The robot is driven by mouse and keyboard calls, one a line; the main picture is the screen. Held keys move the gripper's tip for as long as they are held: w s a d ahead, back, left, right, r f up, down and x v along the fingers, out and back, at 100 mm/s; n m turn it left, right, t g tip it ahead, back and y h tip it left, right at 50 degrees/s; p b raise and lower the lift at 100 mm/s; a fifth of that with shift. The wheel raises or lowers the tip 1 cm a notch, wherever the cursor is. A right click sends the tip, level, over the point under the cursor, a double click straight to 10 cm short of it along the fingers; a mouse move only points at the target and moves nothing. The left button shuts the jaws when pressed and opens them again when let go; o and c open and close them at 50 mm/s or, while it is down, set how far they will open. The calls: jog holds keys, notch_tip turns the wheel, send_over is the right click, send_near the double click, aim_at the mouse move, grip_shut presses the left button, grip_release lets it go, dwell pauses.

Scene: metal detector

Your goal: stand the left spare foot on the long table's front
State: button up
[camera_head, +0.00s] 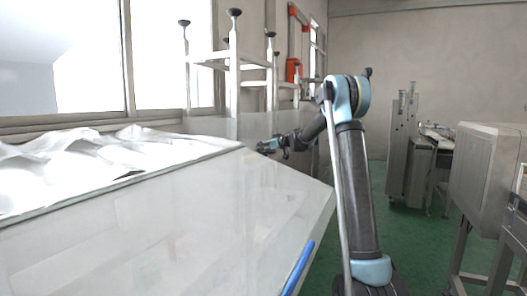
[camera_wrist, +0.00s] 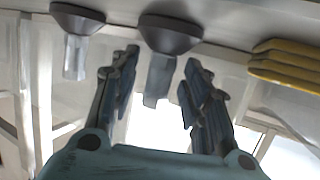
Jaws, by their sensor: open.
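In the wrist view, two feet with dark flared pads and pale stems show side by side: the left foot (camera_wrist: 77,18) and another foot (camera_wrist: 170,35) nearer the middle. I cannot tell for sure which is the left spare foot. My gripper (camera_wrist: 162,62) is open, its fingers spread on either side of the middle foot's stem in the picture. I see no clear contact. In the head view my gripper (camera_head: 268,147) is small, near the far end of a long pale table (camera_head: 190,225); the spare feet cannot be made out there.
Crumpled clear sheeting (camera_head: 90,160) covers the table's window side. A blue strip (camera_head: 298,268) lies along its right edge. An upturned white frame (camera_head: 232,75) with dark feet stands behind. Yellow pieces (camera_wrist: 285,65) show in the wrist view. Machines (camera_head: 485,175) stand right; green floor (camera_head: 420,245) lies between.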

jog(key=v, duration=1.2)
jog(key=shift+w, duration=0.1)
